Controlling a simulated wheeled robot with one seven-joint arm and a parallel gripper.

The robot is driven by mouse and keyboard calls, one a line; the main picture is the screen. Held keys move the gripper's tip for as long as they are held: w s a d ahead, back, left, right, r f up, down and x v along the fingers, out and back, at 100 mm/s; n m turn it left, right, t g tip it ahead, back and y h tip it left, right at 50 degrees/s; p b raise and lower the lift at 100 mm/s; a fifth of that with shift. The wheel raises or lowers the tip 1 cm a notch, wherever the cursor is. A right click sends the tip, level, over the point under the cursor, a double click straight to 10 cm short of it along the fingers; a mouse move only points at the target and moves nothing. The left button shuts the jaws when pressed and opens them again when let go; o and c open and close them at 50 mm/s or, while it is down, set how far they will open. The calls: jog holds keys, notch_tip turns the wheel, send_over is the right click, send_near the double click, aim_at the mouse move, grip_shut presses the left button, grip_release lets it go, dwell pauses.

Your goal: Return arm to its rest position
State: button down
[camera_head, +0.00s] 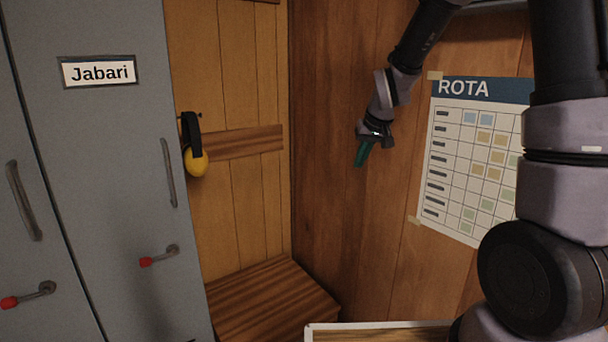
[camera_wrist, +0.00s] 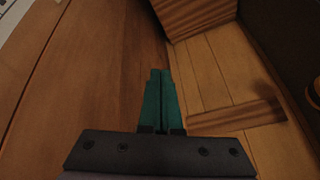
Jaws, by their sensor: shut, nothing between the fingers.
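My gripper (camera_head: 361,156) hangs in the air in front of the brown wood wall, left of the rota sheet, with its green fingers pointing down. In the wrist view the two green fingers (camera_wrist: 160,75) lie side by side, shut, with nothing between them. My dark and grey arm comes down from the top and fills the right side of the head view. The fingers touch nothing that I can see.
A grey locker (camera_head: 100,130) labelled Jabari stands at the left with red-tipped handles. Yellow ear defenders (camera_head: 195,162) hang on the back wall. A wooden bench (camera_head: 265,300) is below. A rota sheet (camera_head: 470,160) is taped to the right wall. A white-edged board (camera_head: 375,326) shows at the bottom.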

jog(key=s+d+r+m+t, duration=0.1)
jog(key=s+d+r, duration=0.2)
jog(key=s+r, duration=0.3)
jog(key=s+d+r+m, duration=0.1)
jog(key=s+d+r, duration=0.2)
jog(key=s+r, duration=0.25)
jog(key=s+d+r+m, duration=0.1)
jog(key=s+r, duration=0.1)
jog(key=s, duration=0.5)
jog(key=s+d+r+m, duration=0.1)
jog(key=s+d+r, duration=0.1)
jog(key=s, duration=0.5)
jog(key=shift+d+r+m+t, duration=0.15)
jog(key=shift+r+m+t, duration=0.25)
jog(key=shift+r, duration=0.15)
